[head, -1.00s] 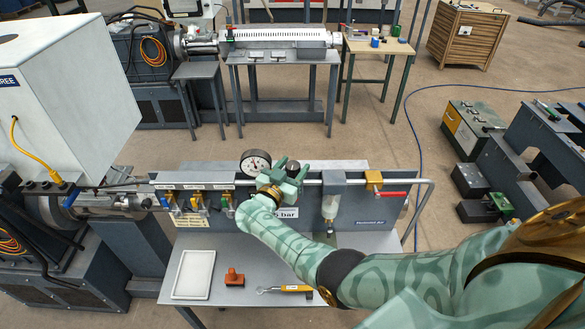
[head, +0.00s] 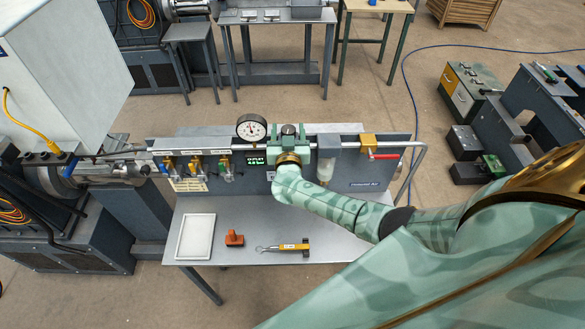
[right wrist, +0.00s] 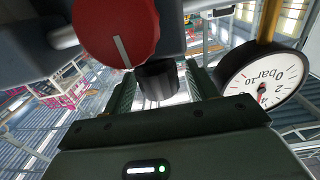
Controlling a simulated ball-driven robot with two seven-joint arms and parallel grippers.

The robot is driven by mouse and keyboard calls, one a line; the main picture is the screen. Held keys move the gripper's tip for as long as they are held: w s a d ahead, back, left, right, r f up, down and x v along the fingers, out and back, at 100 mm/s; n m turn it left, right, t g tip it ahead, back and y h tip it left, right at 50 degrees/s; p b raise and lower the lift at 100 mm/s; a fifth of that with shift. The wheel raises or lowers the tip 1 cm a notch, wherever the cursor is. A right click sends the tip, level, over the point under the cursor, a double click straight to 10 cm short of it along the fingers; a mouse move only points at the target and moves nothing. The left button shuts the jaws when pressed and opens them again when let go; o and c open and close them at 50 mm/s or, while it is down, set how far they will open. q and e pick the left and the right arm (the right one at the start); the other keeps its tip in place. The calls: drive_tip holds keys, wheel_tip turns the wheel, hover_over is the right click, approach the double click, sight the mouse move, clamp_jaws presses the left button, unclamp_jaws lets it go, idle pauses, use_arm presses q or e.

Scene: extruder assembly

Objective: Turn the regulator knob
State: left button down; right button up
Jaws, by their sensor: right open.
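The regulator knob, a small black ribbed cap (head: 289,130), sits on top of the grey air panel, right of the round pressure gauge (head: 252,127). My right gripper (head: 288,136) is open at the knob, with a finger on either side of it. In the right wrist view the black knob (right wrist: 158,80) shows between the two dark fingers of my gripper (right wrist: 163,78); I cannot tell whether they touch it. The gauge face (right wrist: 264,76) is at the right there. A green-lit display (head: 257,160) is below the gauge. My left gripper is out of view.
In the right wrist view a red round knob with a white line (right wrist: 115,30) is close by. A red lever (head: 385,156) and yellow block (head: 368,142) are right on the panel (head: 365,172).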

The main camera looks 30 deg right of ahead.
drive_tip(key=n+t+y+b, duration=0.1)
drive_tip(key=n+y+b, duration=0.1)
drive_tip(key=f+n+t+y+b, duration=0.1)
drive_tip(key=y+b, duration=0.1)
drive_tip(key=y, duration=0.1)
drive_tip(key=shift+d+f+n+b, duration=0.15)
drive_tip(key=shift+n+b, duration=0.2)
drive_tip(key=shift+n, duration=0.05)
drive_tip(key=n+y+b, duration=0.2)
drive_tip(key=y+b, duration=0.1)
drive_tip(key=b, duration=0.2)
drive_tip(key=n+y+b, duration=0.2)
drive_tip(key=y+b, duration=0.1)
drive_tip(key=b, duration=0.3)
drive_tip(key=shift+t+y, duration=0.3)
drive_tip(key=shift+y, duration=0.1)
drive_tip(key=s+d+y+p, duration=0.1)
drive_tip(key=s, duration=1.5)
drive_tip(key=s+a+f+n+g+y+b, duration=0.1)
drive_tip(key=s+a+f+n+g+y, duration=0.15)
drive_tip(key=a+f+n+y, duration=0.5)
drive_tip(key=s+a+f+g+h+b, duration=0.1)
drive_tip(key=a+f+g+h, duration=0.1)
drive_tip(key=f, duration=0.6)
drive_tip(key=s+a+f+g+h, duration=0.1)
drive_tip(key=a+f+g+h, duration=0.1)
drive_tip(key=a+f, duration=0.2)
drive_tip(key=shift+s+f+h+b, duration=0.25)
drive_tip(key=shift+f+h+b, duration=0.1)
drive_tip(key=shift+f, duration=1.55)
